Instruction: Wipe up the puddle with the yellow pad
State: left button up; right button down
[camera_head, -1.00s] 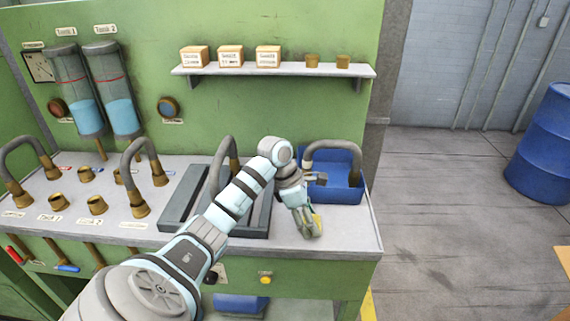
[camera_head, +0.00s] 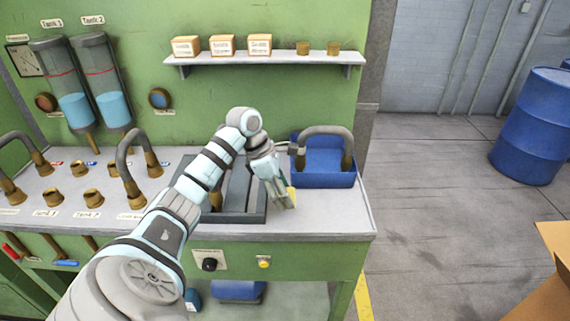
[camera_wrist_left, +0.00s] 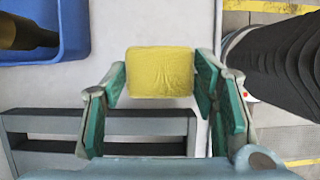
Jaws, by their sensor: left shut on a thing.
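My left gripper (camera_head: 288,202) is over the right part of the grey worktop (camera_head: 330,212), between the slotted tray and the blue bin. It is shut on the yellow pad (camera_head: 292,195). In the left wrist view the pad (camera_wrist_left: 160,72) sits between the green-lined fingers (camera_wrist_left: 160,90), with pale worktop around it. I cannot tell whether the pad touches the surface. No puddle can be made out; the arm and pad hide part of the worktop. My right gripper is not in view.
A dark slotted tray (camera_head: 258,215) lies left of the gripper. A blue bin (camera_head: 325,180) with a curved pipe (camera_head: 325,130) stands behind it to the right. More pipes and brass fittings (camera_head: 93,197) are at the left. The worktop's front right corner is clear.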

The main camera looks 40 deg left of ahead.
pick_arm(q)
jog(key=shift+s+r+p, duration=0.1)
jog(key=shift+r+p, duration=1.2)
jog(key=shift+r, duration=0.85)
